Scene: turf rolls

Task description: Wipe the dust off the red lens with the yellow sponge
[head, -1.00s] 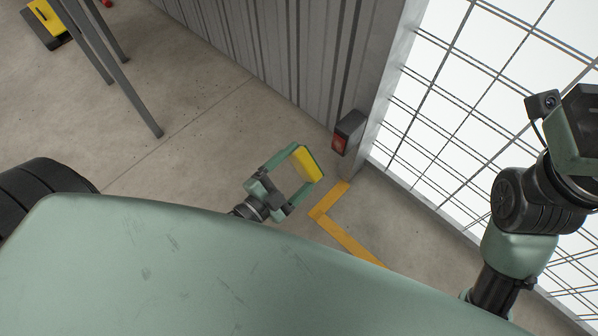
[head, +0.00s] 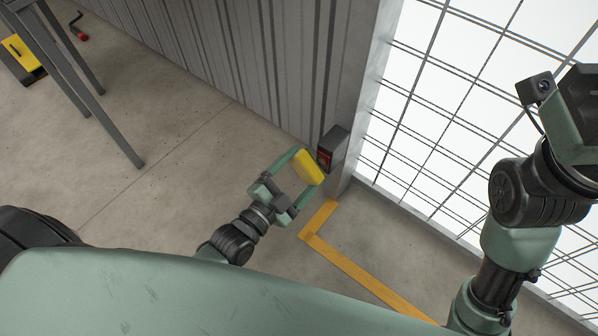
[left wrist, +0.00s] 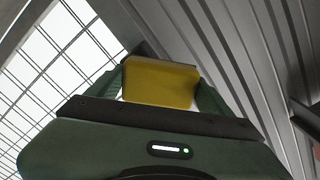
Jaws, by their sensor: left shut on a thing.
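The yellow sponge (head: 309,167) is held between the green fingers of my left gripper (head: 307,170), which is shut on it. The sponge also shows in the left wrist view (left wrist: 160,83), upright between the fingers. The red lens (head: 324,158) sits in a dark box housing low on the wall corner. The sponge is right beside the lens and overlaps its lower edge in the head view; I cannot tell whether they touch. Dust on the lens is too small to make out. The left wrist view does not show the lens. My right gripper is cut off at the right edge; its fingers do not show.
A grey corrugated wall (head: 215,50) and a wire mesh panel (head: 440,110) meet behind the lens housing. A yellow floor line (head: 360,275) runs nearby. A grey-legged stand (head: 105,125) and a yellow-black object (head: 20,58) are at the left. The concrete floor between is clear.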

